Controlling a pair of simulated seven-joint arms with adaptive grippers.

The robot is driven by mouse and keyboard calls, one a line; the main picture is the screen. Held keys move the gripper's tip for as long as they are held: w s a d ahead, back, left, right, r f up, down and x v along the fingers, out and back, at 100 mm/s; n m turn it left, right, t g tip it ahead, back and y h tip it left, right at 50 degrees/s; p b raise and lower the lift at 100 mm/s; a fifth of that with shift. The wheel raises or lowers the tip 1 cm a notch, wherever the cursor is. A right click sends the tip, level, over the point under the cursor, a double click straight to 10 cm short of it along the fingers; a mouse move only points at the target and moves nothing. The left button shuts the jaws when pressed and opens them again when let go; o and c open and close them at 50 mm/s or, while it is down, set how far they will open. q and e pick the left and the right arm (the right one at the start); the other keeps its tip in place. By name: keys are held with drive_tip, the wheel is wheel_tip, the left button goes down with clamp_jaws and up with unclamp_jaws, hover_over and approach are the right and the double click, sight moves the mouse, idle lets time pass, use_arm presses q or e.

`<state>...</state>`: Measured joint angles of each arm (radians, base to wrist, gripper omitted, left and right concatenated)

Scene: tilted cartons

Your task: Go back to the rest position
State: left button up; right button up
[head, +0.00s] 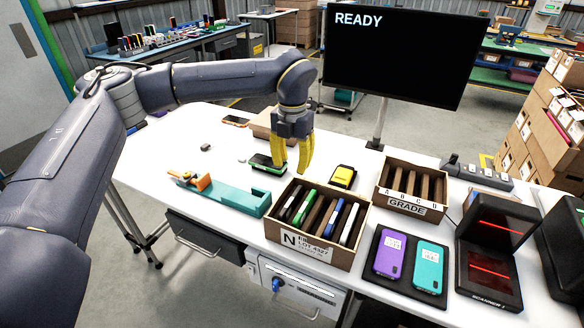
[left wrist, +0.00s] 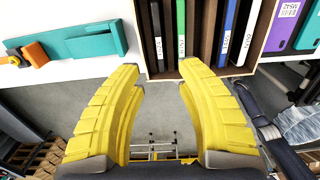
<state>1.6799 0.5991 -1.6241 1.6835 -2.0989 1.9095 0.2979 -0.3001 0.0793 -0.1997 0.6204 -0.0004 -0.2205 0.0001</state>
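My left gripper (head: 291,170) has yellow fingers pointing down and hangs in the air. In the left wrist view its fingers (left wrist: 160,78) are spread with nothing between them, over the floor just off the table's front edge. The LOT 4327 carton (head: 326,249) stands at the table's front, holding several upright devices between dividers; it also shows in the left wrist view (left wrist: 263,48), beyond the fingertips. My right gripper is in neither view.
A teal fixture (head: 236,196) with an orange part lies left of the carton. The GRADE carton (head: 413,208), a black tray (head: 410,271) with purple and teal phones, and a scanner (head: 488,266) stand to the right. A monitor (head: 390,60) reads READY. The table's left part is mostly clear.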

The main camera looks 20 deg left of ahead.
use_arm(q)
drive_tip(key=shift+r, duration=2.2)
